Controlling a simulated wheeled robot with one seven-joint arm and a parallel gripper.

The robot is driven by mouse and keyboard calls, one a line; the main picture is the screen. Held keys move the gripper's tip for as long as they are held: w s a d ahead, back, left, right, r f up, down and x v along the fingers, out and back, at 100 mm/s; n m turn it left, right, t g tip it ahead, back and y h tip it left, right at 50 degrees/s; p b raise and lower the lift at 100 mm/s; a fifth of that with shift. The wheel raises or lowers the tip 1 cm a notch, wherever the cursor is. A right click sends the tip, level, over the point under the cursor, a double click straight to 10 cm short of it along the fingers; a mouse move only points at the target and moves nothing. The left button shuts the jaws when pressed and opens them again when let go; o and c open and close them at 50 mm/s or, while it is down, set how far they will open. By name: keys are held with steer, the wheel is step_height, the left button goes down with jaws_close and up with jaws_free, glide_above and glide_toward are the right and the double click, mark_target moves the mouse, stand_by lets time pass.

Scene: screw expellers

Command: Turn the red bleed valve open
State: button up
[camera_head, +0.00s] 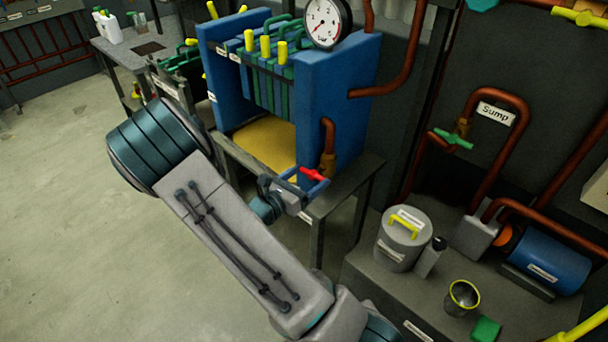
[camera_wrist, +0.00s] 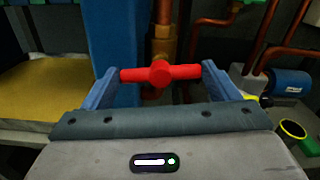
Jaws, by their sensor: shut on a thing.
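The red bleed valve (camera_head: 312,174) is a short red cross-handle on a brass fitting (camera_head: 327,165) at the lower front of the blue press. In the wrist view the red handle (camera_wrist: 160,73) lies level across the picture, with a round hub in its middle. My gripper (camera_head: 306,183) is at the valve, and its two blue fingers (camera_wrist: 160,75) stand at the two ends of the handle, shut on it. The brass fitting and a copper pipe rise behind the handle. The valve's stem is hidden behind the hub.
The blue press (camera_head: 335,95) with a gauge (camera_head: 325,22) stands on a grey table (camera_head: 345,190) behind my gripper. To the right, a low bench (camera_head: 430,300) holds a grey lidded can (camera_head: 402,240), a metal cup (camera_head: 462,298) and a blue motor (camera_head: 545,260). The floor at left is clear.

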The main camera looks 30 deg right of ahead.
steer(key=n+p, duration=1.2)
steer(key=shift+d+p, duration=0.15)
steer(key=shift+p, duration=0.2)
steer(key=shift+f+n+p, duration=0.15)
steer(key=shift+n+p, duration=0.75)
steer(key=shift+n, duration=1.1)
steer(key=o, duration=0.9)
steer(key=shift+d, duration=0.1)
steer(key=shift+a+f, duration=0.1)
steer(key=shift+a, duration=0.55)
steer(key=b+v, duration=0.2)
steer(key=v, duration=1)
steer(key=shift+s+a, duration=0.2)
steer(key=shift+a, duration=0.05)
